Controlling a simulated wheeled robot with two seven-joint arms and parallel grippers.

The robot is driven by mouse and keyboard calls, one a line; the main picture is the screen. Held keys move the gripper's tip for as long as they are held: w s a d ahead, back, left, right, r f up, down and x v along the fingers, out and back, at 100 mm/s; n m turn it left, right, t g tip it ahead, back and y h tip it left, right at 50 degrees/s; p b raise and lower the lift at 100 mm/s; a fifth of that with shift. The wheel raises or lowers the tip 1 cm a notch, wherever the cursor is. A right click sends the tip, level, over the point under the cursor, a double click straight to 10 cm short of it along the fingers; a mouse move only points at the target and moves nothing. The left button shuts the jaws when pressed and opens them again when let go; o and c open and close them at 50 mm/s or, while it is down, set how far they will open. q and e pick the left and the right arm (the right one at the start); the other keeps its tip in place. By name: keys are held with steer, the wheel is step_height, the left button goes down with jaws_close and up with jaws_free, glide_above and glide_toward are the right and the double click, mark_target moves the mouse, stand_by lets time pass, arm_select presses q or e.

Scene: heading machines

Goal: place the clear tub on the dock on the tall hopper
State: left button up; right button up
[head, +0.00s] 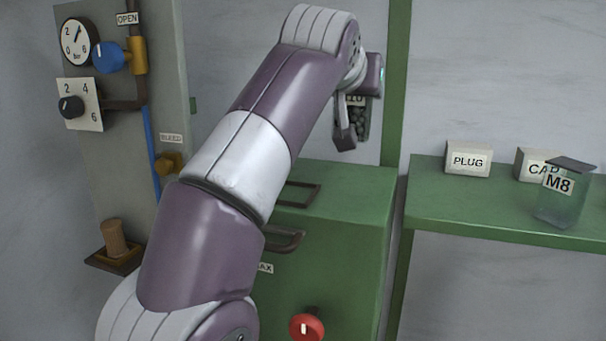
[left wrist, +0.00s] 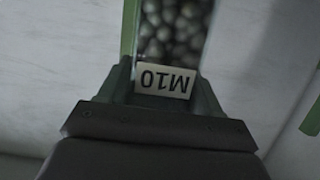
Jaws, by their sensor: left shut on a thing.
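My left gripper (left wrist: 163,97) is shut on a clear-walled tub (left wrist: 178,32) filled with dark round pieces and labelled M10. The label reads upside down in the left wrist view. In the head view the tub (head: 361,117) is partly hidden by my left gripper and wrist, above the green cabinet (head: 345,215). Two dark frame-like brackets (head: 318,187) are on the cabinet, partly behind my arm; I cannot tell which is the dock. Another clear tub (head: 566,212), labelled M8, stands on the green shelf at right and looks empty. My right gripper is not in view.
The green shelf (head: 470,220) also carries PLUG (head: 467,160) and CAP (head: 530,163) blocks. A green post (head: 396,80) rises right of my gripper. A grey panel (head: 160,60) with gauge and knobs stands at left. A red knob (head: 306,326) is on the cabinet front.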

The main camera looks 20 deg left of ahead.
arm_select(q)
steer(key=s+a+f, duration=0.1)
steer(key=a+f, duration=0.1)
steer(key=s+a+f+b, duration=0.1)
steer(key=s+a+f, duration=0.1)
steer(key=a+f, duration=0.1)
steer(key=s+a+f+b, duration=0.1)
steer(key=a+f, duration=0.2)
steer(key=shift+s+a+f, duration=0.1)
steer(key=shift+s+a, duration=0.15)
steer(key=shift+s+d+f, duration=0.1)
steer(key=shift+f, duration=0.25)
steer(key=shift+s, duration=0.35)
steer(key=shift+c, duration=0.8)
steer(key=shift+s+r, duration=0.1)
steer(key=shift+s, duration=0.15)
steer(key=o, duration=1.3)
steer(key=shift+w, duration=0.2)
steer(key=shift+o, duration=1.2)
steer(key=shift+w+f, duration=0.2)
steer(key=shift+w, duration=0.1)
steer(key=shift+s+r, duration=0.2)
steer(key=b+v, duration=0.3)
steer(key=v, duration=0.9)
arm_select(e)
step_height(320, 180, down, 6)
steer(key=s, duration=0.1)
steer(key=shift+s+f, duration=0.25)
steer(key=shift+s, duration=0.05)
